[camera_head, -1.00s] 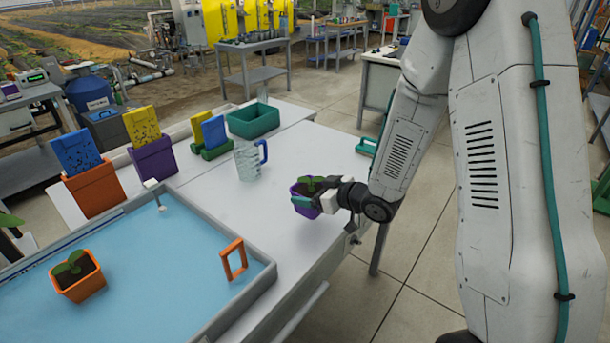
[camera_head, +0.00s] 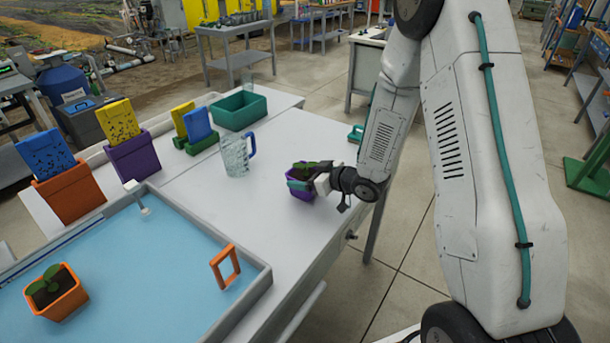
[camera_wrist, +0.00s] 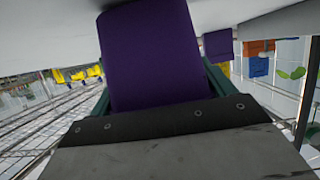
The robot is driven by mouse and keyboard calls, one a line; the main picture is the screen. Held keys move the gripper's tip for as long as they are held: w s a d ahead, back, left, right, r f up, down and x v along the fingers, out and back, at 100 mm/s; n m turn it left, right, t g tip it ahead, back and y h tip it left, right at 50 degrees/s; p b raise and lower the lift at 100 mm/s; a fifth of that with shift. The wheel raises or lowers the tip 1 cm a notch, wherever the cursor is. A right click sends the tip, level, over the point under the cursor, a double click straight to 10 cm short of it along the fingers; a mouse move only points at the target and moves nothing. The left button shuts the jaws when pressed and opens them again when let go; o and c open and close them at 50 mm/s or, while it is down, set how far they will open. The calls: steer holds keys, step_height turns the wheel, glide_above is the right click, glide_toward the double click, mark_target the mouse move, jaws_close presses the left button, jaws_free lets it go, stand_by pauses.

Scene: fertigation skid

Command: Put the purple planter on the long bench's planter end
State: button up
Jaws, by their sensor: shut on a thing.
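The purple planter (camera_head: 299,190) holds dark soil and a green seedling. It is at the right edge of the white long bench (camera_head: 215,190), in the head view. My gripper (camera_head: 302,184) is shut on it from the right, with teal fingers on its sides. In the wrist view the planter (camera_wrist: 152,55) fills the middle between the fingers. I cannot tell whether its base touches the bench top.
A clear jug with a blue handle (camera_head: 236,155) stands left of the planter. A teal bin (camera_head: 238,112) is behind. A blue-floored tray (camera_head: 130,270) with an orange planter (camera_head: 56,295) and an orange frame (camera_head: 225,267) lies at front left. Purple (camera_head: 134,160) and orange (camera_head: 70,193) seed-packet holders line the back.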

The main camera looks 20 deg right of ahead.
steer(key=o, duration=1)
steer(key=shift+f, duration=0.15)
steer(key=shift+o, duration=0.2)
